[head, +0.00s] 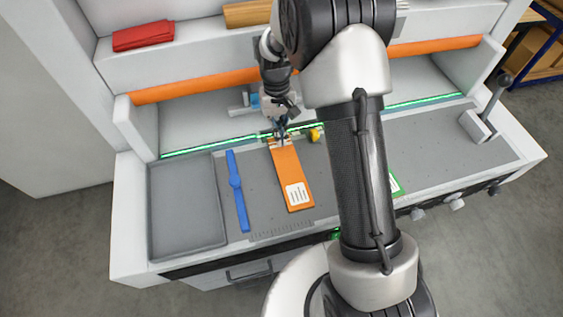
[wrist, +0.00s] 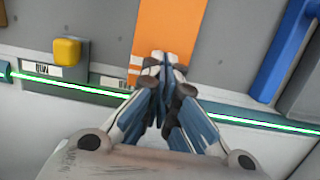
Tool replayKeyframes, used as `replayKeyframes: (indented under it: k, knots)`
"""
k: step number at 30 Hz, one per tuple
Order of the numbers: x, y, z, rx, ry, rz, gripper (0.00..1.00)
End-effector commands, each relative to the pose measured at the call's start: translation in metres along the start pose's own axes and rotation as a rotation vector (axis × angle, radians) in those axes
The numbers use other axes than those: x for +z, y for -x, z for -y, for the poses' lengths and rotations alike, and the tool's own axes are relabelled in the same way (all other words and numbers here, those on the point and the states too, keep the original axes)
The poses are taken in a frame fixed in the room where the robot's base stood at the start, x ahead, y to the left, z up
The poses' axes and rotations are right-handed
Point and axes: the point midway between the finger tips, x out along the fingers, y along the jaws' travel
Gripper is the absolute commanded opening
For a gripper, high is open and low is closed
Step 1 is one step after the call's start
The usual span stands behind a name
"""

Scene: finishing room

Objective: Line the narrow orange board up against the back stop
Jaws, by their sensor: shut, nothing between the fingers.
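The narrow orange board (head: 290,175) lies flat on the grey worktop, with a white label on its front part. Its long side runs front to back, slightly slanted in the head view. In the wrist view the board (wrist: 165,25) reaches down to my fingertips. The back stop appears to be the strip with the green light line (head: 210,145); it also shows in the wrist view (wrist: 60,89). My gripper (head: 281,141) is shut and empty at the board's back end, with fingertips (wrist: 160,60) over or against it.
A blue bar (head: 238,190) lies left of the board, beside a grey mat (head: 187,205). A yellow knob (head: 315,135) stands near the strip, right of the board. A green-edged card (head: 395,185) is partly behind my arm. A lever (head: 485,115) stands at right.

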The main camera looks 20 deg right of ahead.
Motion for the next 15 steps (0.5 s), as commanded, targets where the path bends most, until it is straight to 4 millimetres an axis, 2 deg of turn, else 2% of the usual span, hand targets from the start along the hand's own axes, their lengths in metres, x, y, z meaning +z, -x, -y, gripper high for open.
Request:
replayKeyframes:
  k: [5,15]
  knots:
    - [0.018,-0.004,0.0,0.0,0.0,0.001,0.0]
    - [0.088,-0.017,0.0,0.0,0.0,0.001,0.0]
